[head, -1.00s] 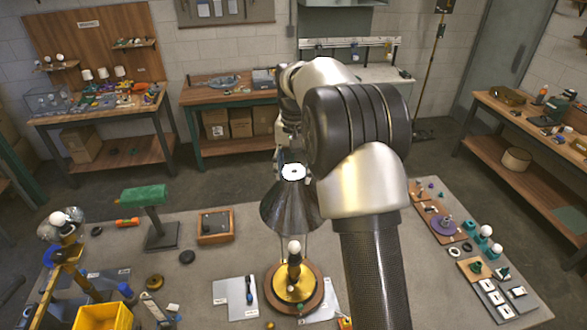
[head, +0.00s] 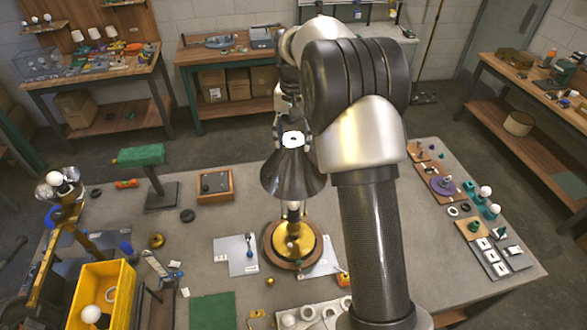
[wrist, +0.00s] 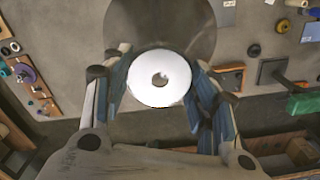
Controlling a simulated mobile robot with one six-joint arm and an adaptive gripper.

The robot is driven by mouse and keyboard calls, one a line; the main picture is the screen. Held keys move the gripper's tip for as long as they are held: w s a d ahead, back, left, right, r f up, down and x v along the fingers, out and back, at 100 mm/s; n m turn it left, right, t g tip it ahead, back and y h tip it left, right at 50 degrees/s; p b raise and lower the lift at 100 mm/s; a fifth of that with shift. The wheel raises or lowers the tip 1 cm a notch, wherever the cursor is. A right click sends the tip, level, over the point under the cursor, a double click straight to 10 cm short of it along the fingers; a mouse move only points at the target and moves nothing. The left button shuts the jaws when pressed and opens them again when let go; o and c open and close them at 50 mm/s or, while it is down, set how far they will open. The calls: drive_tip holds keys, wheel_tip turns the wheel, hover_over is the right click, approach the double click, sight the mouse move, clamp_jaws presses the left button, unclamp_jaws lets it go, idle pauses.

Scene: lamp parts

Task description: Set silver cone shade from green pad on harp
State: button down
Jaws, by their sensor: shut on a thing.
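The silver cone shade (head: 290,176) hangs upright, wide end down, over the lamp in the head view. Its white top disc with a centre hole (wrist: 158,78) lies between my fingers in the wrist view. My gripper (head: 291,128) is shut on the shade near its top. The lamp has a round wooden base with a brass top (head: 292,243) and a white bulb (head: 293,207), seen just under the shade's rim. The harp cannot be made out; the shade hides the space above the bulb. The green pad (head: 212,311) lies bare on the table.
A green-shaded desk lamp (head: 140,155) and a wooden box (head: 214,186) stand at the left. A yellow bin (head: 107,290) is at front left. Grey sheets (head: 236,256) lie beside the lamp base. Trays of small parts (head: 477,231) line the right.

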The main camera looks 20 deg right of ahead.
idle(0.5)
drive_tip(key=shift+f+b, duration=1.1)
drive_tip(key=shift+f, duration=0.9)
drive_tip(key=shift+f+b, duration=1.15)
drive_tip(key=shift+f, duration=0.95)
drive_tip(key=shift+f+b, duration=1.05)
drive_tip(key=shift+f, duration=0.9)
drive_tip(key=shift+f+b, duration=0.8)
drive_tip(key=shift+f, duration=0.5)
drive_tip(key=shift+f+b, duration=0.35)
drive_tip(key=shift+f, duration=0.45)
